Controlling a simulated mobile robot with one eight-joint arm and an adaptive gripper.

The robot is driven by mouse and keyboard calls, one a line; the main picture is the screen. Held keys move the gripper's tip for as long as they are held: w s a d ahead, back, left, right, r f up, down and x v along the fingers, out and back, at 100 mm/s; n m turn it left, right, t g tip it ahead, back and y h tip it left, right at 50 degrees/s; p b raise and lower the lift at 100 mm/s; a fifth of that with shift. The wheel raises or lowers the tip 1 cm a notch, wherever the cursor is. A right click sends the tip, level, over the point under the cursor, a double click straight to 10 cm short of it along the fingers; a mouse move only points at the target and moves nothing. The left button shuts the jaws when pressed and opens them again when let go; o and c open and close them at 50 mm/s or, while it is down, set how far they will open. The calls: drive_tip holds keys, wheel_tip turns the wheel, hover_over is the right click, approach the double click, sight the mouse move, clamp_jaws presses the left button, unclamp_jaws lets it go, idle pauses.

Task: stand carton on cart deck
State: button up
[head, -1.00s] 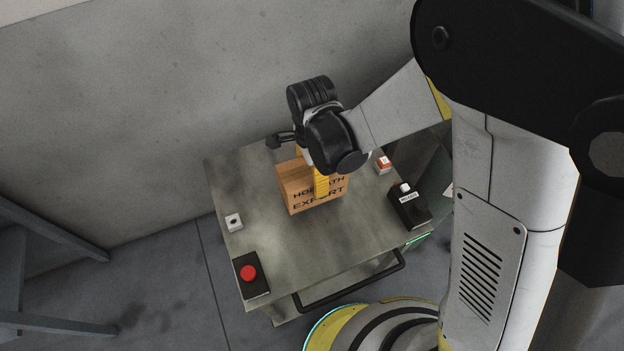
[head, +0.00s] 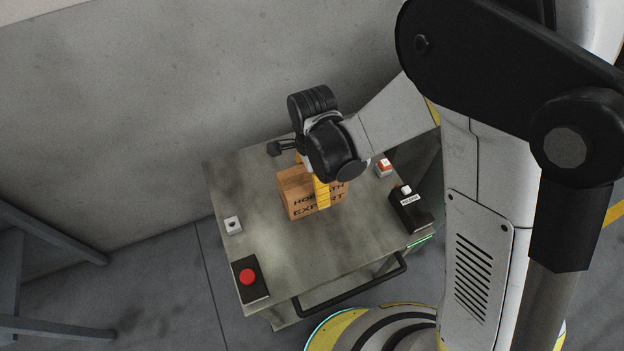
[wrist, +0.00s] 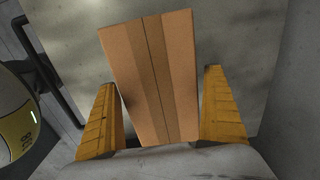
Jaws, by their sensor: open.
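The carton (head: 299,205) is a brown cardboard box with black lettering that reads in part "EXPORT". It stands upright on the grey cart deck (head: 290,255), near its middle. My gripper (head: 313,184) is above and around the carton, pointing down, with a yellow finger across its lettered face. In the wrist view the carton's taped top (wrist: 155,70) lies between the two yellow fingers (wrist: 160,115). The fingers are open, with a gap on the right side; the left finger is close to the carton. The carton's far side is hidden in the head view.
A red button box (head: 248,278) sits at the deck's front left corner, with a small white switch (head: 233,225) behind it. A black box with a white button (head: 409,208) and a small orange-and-white block (head: 383,168) are on the right. A wall (head: 150,90) stands behind.

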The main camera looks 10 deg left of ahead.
wheel_tip(320, 180, up, 12)
drive_tip(key=p, duration=0.4)
drive_tip(key=shift+d+r, duration=0.25)
drive_tip(key=s+d+r+n+t, duration=0.2)
drive_tip(key=d+r+n, duration=0.3)
drive_tip(key=d, duration=0.7)
drive_tip(key=s+d+r+n+t, duration=0.3)
drive_tip(key=d+r+n+t, duration=0.2)
drive_tip(key=d+r, duration=0.4)
drive_tip(key=d+n, duration=0.1)
drive_tip(key=d, duration=0.3)
drive_tip(key=shift+s+r+n, duration=0.25)
drive_tip(key=shift+r+n, duration=0.05)
drive_tip(key=shift+r, duration=0.1)
